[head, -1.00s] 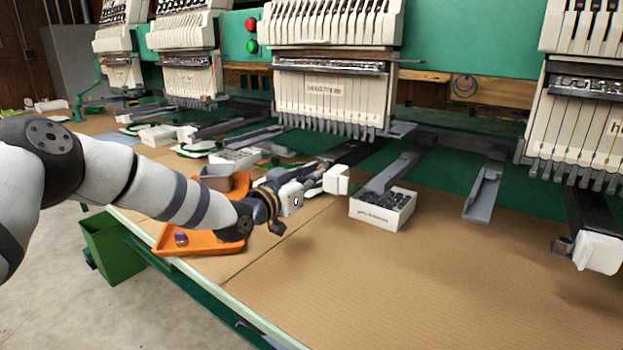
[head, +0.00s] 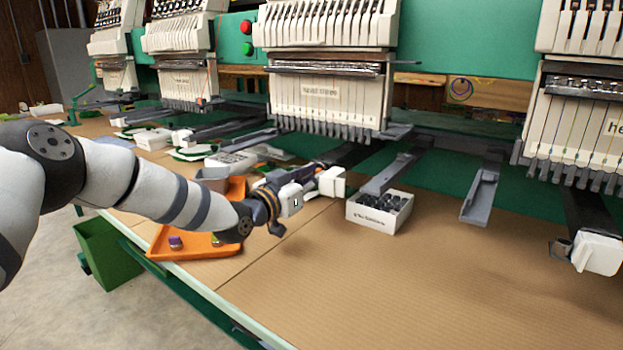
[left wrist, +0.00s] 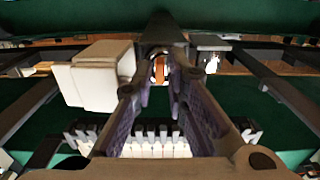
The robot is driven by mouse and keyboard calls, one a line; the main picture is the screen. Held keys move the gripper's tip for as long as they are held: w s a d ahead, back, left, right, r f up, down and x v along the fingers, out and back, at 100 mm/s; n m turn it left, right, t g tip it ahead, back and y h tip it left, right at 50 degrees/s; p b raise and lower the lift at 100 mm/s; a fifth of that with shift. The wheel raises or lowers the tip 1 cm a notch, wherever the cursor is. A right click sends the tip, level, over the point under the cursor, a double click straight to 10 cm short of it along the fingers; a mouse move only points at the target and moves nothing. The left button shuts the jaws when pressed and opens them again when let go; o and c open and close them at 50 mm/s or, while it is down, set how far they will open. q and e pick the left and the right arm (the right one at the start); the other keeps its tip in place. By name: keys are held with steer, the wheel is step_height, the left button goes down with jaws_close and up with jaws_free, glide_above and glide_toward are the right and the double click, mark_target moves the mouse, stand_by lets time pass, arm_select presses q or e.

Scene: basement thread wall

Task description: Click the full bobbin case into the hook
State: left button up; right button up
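My left gripper (head: 316,170) reaches to the end of a dark machine arm, beside its white end block (head: 333,182). In the left wrist view the fingertips (left wrist: 162,72) are close together around a small silvery piece with an orange band, apparently the bobbin case (left wrist: 160,70). The dark machine arm (left wrist: 163,32) lies straight ahead of the fingertips, and the white end block (left wrist: 95,78) is just left of them. The hook itself is in shadow, and I cannot tell whether the case touches it. My right gripper is not in view.
A white box of dark parts (head: 366,217) stands right of the gripper. An orange tray (head: 200,250) with small purple pieces lies below my left arm. Needle heads (head: 325,92) hang above. The front right of the brown table (head: 430,290) is clear.

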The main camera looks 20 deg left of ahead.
arm_select(q)
steer(key=shift+o, duration=0.6)
steer(key=v, duration=1.2)
